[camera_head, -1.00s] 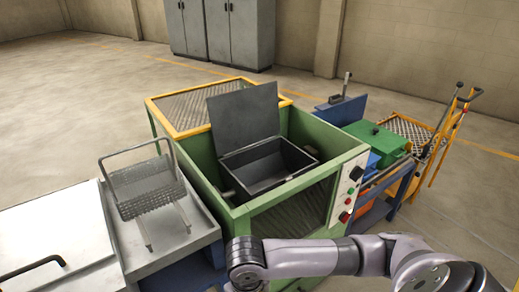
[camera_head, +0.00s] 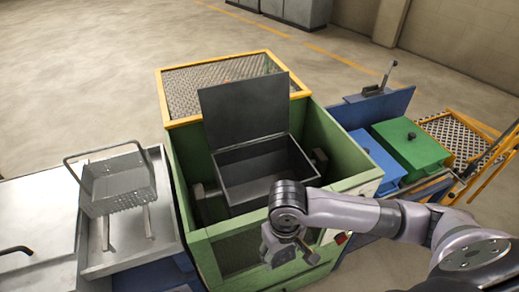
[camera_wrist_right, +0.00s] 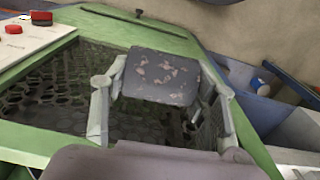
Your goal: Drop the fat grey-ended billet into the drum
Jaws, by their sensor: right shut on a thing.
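My right gripper (camera_head: 290,246) hangs above the front of the green housing, on the near side of the drum. It also shows in the right wrist view (camera_wrist_right: 165,98), shut on a thick billet (camera_wrist_right: 160,78). The billet's visible face is dark grey with pale, flaky patches. In the head view the gripper mostly hides the billet. The drum appears to be the dark grey open box (camera_head: 241,203) inside the green housing, its flat lid (camera_head: 245,108) standing raised at the back. I see nothing inside it. My left gripper is not in view.
The green housing (camera_head: 345,143) has walls around the drum and a yellow-framed mesh (camera_head: 220,90) behind. A wire basket (camera_head: 118,183) stands on a metal bench at left. A green box (camera_head: 412,145) and a blue box (camera_head: 372,157) stand at right.

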